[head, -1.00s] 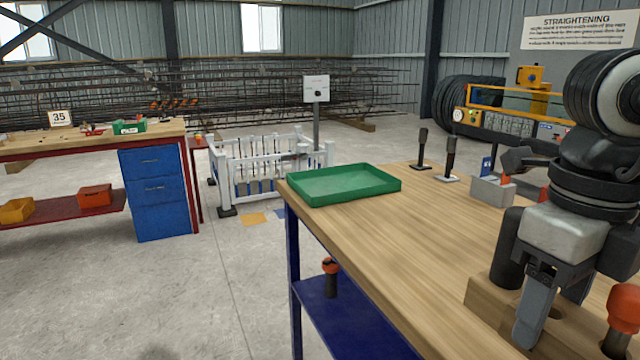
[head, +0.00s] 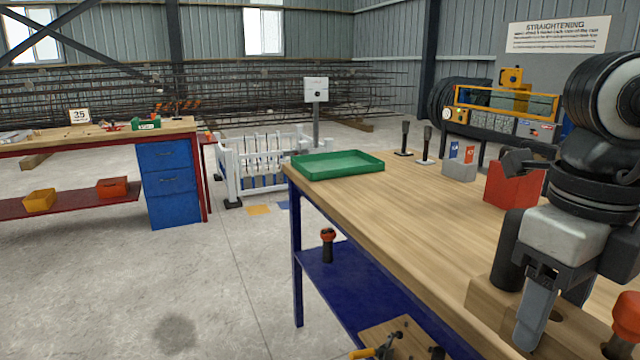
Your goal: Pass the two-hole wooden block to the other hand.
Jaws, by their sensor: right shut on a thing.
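The two-hole wooden block (head: 484,294) is at the lower right of the head view, in front of the workbench. My right gripper (head: 532,322) comes down over it and is shut on it. One dark hole shows just right of the finger. The block's right part is partly hidden by the gripper and cut by the frame. A red-topped black piece (head: 627,312) stands at its right end; I cannot tell whether it sits in a hole. My left gripper is not in view.
The workbench (head: 430,215) carries a green tray (head: 338,166), two dark upright handles, a grey holder (head: 459,170) and a red bin (head: 513,186). Its blue lower shelf (head: 345,283) holds another red-topped piece and a wooden board (head: 405,338). Open floor lies left of the bench.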

